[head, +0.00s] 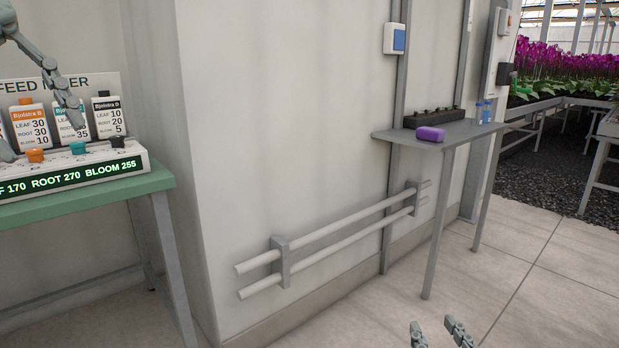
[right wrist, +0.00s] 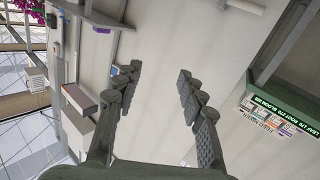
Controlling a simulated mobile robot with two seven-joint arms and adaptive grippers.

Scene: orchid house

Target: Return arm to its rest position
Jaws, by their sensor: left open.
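My left gripper (head: 38,125) is at the far left of the head view, in front of the feed mixer (head: 75,178). Its fingers are spread, with nothing seen between them; one hangs before the bottles and the other is partly cut off by the frame edge. My right gripper (head: 436,333) shows only its fingertips at the bottom edge of the head view, low over the floor. In the right wrist view its two fingers (right wrist: 159,82) are wide apart and empty.
The mixer and labelled bottles (head: 27,122) stand on a green table (head: 165,180). White pipes (head: 330,230) run along the wall. A grey shelf (head: 465,132) holds a purple block (head: 430,134) and a dark rack (head: 433,117). Open tiled floor (head: 500,270) lies at the right.

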